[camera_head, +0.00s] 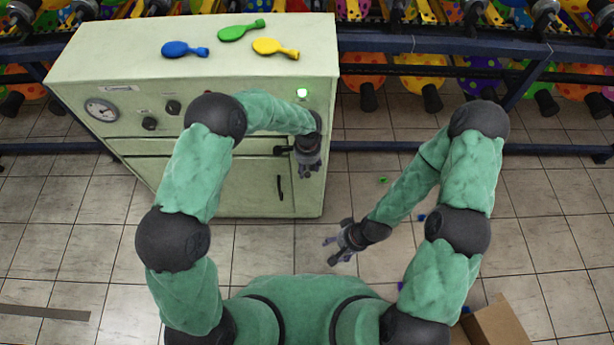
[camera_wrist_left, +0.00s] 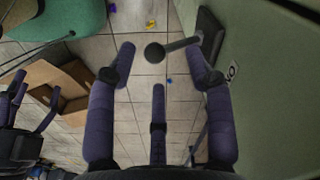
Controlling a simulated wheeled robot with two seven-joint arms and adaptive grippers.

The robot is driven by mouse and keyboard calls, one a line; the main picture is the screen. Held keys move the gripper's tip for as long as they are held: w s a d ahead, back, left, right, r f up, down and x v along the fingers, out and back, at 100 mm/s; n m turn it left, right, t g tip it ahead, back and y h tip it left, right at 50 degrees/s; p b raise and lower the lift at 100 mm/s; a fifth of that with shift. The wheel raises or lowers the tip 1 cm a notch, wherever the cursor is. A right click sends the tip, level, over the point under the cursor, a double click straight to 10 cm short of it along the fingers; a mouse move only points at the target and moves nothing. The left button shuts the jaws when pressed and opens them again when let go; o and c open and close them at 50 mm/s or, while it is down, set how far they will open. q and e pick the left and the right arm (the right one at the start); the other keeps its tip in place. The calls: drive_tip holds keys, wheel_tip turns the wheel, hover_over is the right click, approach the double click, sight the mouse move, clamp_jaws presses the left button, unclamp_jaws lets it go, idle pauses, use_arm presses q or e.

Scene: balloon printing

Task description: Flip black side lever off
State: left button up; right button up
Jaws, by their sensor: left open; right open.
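The black lever shows in the left wrist view as a round knob (camera_wrist_left: 154,52) on a rod that comes out of a dark plate (camera_wrist_left: 208,38) on the pale green panel. My left gripper is open and points down. In its wrist view the knob lies between the fingertips (camera_wrist_left: 160,50); I cannot tell whether they touch. My right gripper (camera_head: 333,248) is open and empty above the floor.
A cardboard box (camera_head: 497,322) stands at bottom right. Balloon racks (camera_head: 450,48) line the back.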

sight(307, 172)
use_arm(q)
wheel_tip(307, 172, down, 7)
drive_tip(key=shift+r+b, duration=0.2)
drive_tip(key=shift+b, duration=0.7)
clamp_jaws()
